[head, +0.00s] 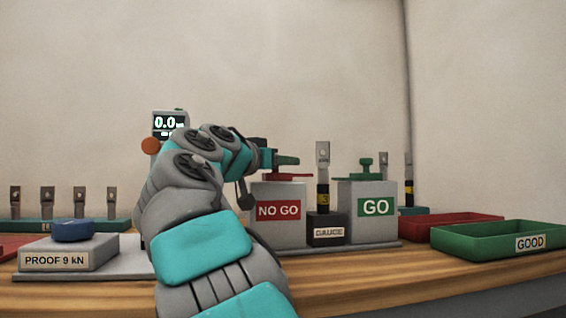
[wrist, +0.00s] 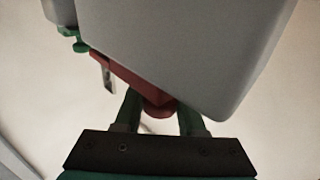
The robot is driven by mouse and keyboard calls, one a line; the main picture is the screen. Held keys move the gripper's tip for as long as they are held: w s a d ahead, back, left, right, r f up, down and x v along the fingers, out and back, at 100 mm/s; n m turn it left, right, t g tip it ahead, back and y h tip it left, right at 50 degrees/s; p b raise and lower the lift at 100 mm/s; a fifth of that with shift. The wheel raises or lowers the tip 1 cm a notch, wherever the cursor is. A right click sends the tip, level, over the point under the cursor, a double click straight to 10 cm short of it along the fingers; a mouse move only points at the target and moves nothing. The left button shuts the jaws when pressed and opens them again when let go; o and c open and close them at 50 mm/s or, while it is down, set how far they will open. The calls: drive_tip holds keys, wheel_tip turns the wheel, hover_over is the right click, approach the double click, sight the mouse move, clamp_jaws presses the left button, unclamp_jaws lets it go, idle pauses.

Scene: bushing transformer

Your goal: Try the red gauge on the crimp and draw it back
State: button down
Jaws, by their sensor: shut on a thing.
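The red gauge (head: 288,177) lies at the top of the grey NO GO block (head: 277,211). My gripper (head: 288,161) is at this gauge from above, its fingers shut on the gauge's red knob. In the wrist view the red knob (wrist: 158,108) sits between my two green fingers, and the gauge's red bar (wrist: 125,73) runs along the grey block. The crimped lug (head: 322,164) stands upright in the black GAUGE holder (head: 325,229), just right of the NO GO block. The red gauge appears apart from the lug in the head view. My arm hides part of the block's left side.
The GO block (head: 367,212) with a green gauge (head: 366,167) stands right of the holder. A red tray (head: 455,224) and a green GOOD tray (head: 487,243) lie farther right. At left are a PROOF 9 kN block (head: 66,258) and several lugs in a rack.

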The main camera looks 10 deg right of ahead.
drive_tip(key=shift+d, duration=0.1)
idle(0.7)
drive_tip(key=shift+d+f+b, duration=0.1)
drive_tip(key=shift+d+b, duration=0.4)
drive_tip(key=shift+d, duration=0.4)
drive_tip(key=c, duration=0.5)
unclamp_jaws()
drive_tip(key=shift+b+v, duration=0.35)
drive_tip(key=shift+v, duration=3.55)
